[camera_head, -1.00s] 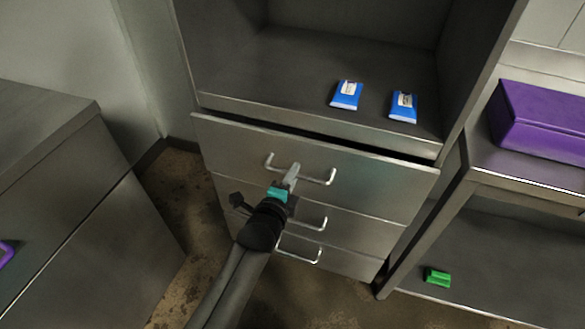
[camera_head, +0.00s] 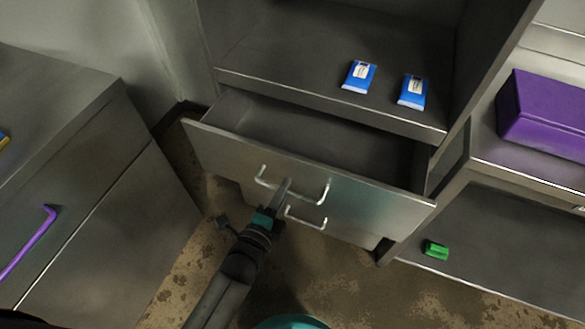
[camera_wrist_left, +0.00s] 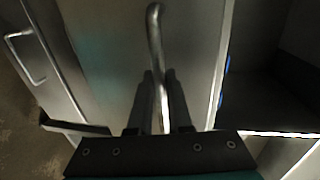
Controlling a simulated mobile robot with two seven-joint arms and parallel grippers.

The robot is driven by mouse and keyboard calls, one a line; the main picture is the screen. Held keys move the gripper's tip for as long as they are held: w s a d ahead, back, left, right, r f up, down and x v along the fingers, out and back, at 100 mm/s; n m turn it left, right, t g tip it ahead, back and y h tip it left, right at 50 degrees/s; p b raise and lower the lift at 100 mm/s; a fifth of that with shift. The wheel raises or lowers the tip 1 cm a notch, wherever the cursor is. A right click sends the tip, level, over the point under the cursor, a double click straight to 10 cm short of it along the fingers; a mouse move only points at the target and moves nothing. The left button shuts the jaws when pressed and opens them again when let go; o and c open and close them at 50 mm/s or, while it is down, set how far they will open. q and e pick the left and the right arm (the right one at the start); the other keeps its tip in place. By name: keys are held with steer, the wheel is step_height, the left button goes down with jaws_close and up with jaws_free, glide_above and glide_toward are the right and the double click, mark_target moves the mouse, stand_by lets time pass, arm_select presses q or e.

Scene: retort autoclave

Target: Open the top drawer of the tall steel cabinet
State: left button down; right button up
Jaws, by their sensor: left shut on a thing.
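The tall steel cabinet (camera_head: 330,105) has an open shelf above a stack of drawers. Its top drawer (camera_head: 375,205) stands pulled well out, and its inside looks empty. My left gripper (camera_head: 283,188) is shut on the bar handle (camera_head: 262,178) of that drawer, near the middle of the bar. In the left wrist view the gripper's two fingers (camera_wrist_left: 158,100) lie on either side of the handle bar (camera_wrist_left: 155,40). A lower drawer handle (camera_head: 306,222) shows just below the gripper. My right gripper is not in view.
Two blue packets (camera_head: 359,76) (camera_head: 412,91) lie on the cabinet shelf. A steel rack at the right holds a purple box (camera_head: 545,115) and a green object (camera_head: 436,250). A steel counter with a purple handle (camera_head: 30,243) stands at the left. Stained floor (camera_head: 195,270) lies between.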

arm_select(q)
steer(key=f+p+v, duration=0.2)
steer(key=p+v, duration=0.1)
steer(key=v, duration=0.9)
steer(key=shift+s+f, duration=0.3)
steer(key=shift+f, duration=0.05)
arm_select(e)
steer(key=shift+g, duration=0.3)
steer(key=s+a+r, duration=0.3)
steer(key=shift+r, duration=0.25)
arm_select(q)
steer(key=shift+d, duration=0.15)
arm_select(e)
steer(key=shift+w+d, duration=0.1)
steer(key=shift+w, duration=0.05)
arm_select(q)
steer(key=c, duration=1.1)
jaws_free()
steer(key=shift+o, duration=1.3)
steer(key=shift+w+r, duration=0.1)
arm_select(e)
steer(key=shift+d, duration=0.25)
arm_select(q)
steer(key=p+v, duration=0.1)
steer(key=v, duration=1.4)
steer(key=shift+p, duration=0.3)
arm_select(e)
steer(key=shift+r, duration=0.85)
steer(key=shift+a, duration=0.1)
